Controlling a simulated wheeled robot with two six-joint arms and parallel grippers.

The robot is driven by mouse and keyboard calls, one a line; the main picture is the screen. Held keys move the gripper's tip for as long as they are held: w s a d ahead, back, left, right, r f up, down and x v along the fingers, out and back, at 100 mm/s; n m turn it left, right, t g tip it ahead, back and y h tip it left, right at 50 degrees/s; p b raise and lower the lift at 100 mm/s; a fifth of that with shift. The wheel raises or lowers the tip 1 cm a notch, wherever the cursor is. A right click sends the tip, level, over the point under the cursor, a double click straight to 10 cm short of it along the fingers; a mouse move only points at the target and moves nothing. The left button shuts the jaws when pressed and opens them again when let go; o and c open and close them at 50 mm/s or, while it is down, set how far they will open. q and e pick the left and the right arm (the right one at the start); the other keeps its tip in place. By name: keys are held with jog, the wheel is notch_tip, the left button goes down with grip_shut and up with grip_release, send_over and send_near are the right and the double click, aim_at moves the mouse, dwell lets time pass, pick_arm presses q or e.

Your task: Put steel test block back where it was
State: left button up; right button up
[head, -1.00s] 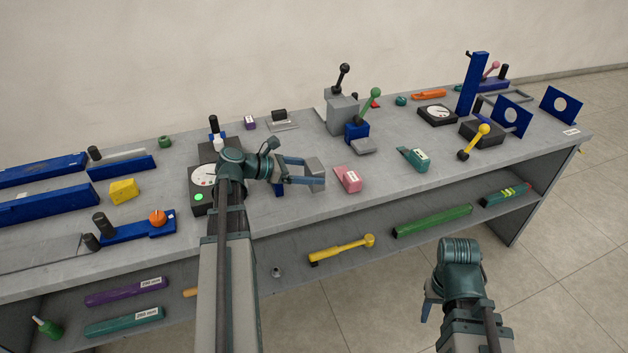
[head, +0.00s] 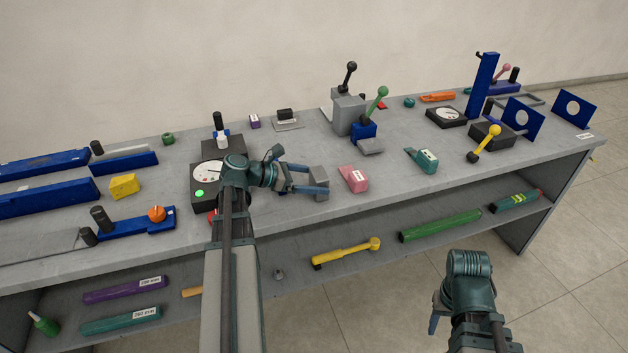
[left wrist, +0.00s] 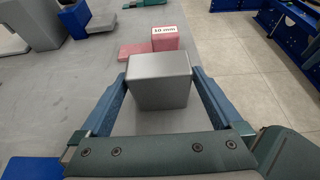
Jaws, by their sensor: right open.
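The steel test block, a plain grey block (head: 318,178), is near the front of the bench's middle in the head view. It also shows in the left wrist view (left wrist: 158,82), between the two blue fingers. My left gripper (head: 310,180) is shut on it, with a finger against each side. Whether its underside touches the bench top cannot be told. My right gripper (head: 436,312) is low in front of the bench, away from the objects; no object shows in it.
A pink block (head: 354,179) marked 10 mm stands just right of the grey block. A dial gauge (head: 207,174) is left of it, partly behind my left arm. A teal block (head: 422,160) lies farther right. Bare bench top (head: 300,150) shows behind the held block.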

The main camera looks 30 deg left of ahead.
pick_arm(q)
jog(key=shift+r, duration=0.2)
jog(key=p+v, duration=0.4)
jog(key=v, duration=0.6)
jog(key=shift+s+a+r, duration=0.1)
jog(key=shift+a+r, duration=0.05)
jog(key=shift+p+v, duration=0.45)
jog(key=shift+v, duration=0.35)
jog(key=shift+s, duration=0.1)
